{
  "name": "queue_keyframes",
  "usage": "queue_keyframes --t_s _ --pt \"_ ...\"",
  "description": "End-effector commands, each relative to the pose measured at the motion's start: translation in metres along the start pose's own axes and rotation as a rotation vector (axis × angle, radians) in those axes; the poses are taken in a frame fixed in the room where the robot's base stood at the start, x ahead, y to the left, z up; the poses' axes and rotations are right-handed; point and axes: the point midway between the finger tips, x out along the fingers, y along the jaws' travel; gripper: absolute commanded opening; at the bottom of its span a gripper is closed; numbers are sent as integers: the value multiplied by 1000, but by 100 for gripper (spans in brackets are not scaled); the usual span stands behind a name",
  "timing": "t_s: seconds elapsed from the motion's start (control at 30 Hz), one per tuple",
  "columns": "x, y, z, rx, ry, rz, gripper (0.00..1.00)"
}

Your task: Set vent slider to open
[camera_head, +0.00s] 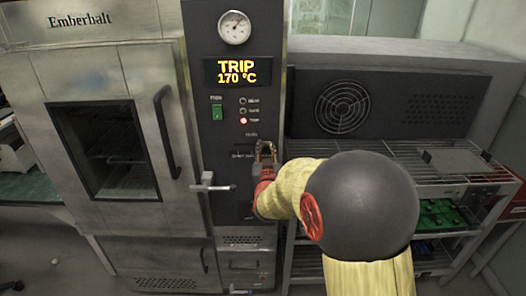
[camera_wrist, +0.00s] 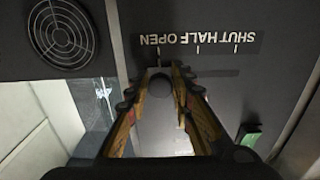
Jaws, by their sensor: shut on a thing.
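The vent slider's round dark knob (camera_wrist: 160,86) is between the fingers of my gripper (camera_wrist: 162,75) in the wrist view, where the panel appears upside down. My gripper is shut on the knob. The knob lines up with the leftmost tick in that view, at the OPEN end of the SHUT, HALF, OPEN label (camera_wrist: 200,40). The slot (camera_wrist: 222,72) runs to the right of the fingers, toward SHUT. In the head view my gripper (camera_head: 265,152) is against the dark control panel (camera_head: 225,130) and hides the knob.
The oven door handle (camera_head: 167,130) and a lever latch (camera_head: 208,183) stand out left of my gripper. A green switch (camera_head: 217,112) and a display reading TRIP 170 °C (camera_head: 237,72) are above. A fan grille (camera_head: 342,107) and wire rack (camera_head: 400,160) are at right.

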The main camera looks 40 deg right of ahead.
Motion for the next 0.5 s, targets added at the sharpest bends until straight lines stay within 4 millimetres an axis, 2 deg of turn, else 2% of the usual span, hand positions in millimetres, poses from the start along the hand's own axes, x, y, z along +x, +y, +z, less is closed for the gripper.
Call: queue_keyframes --t_s 0.03,0.07,0.3,0.5 --pt "0 3 1 1 -1 7 0" --pt "0 3 1 2 -1 7 25" --pt "0 3 1 2 -1 6 38" --pt "0 2 0 1 -1 5 39"
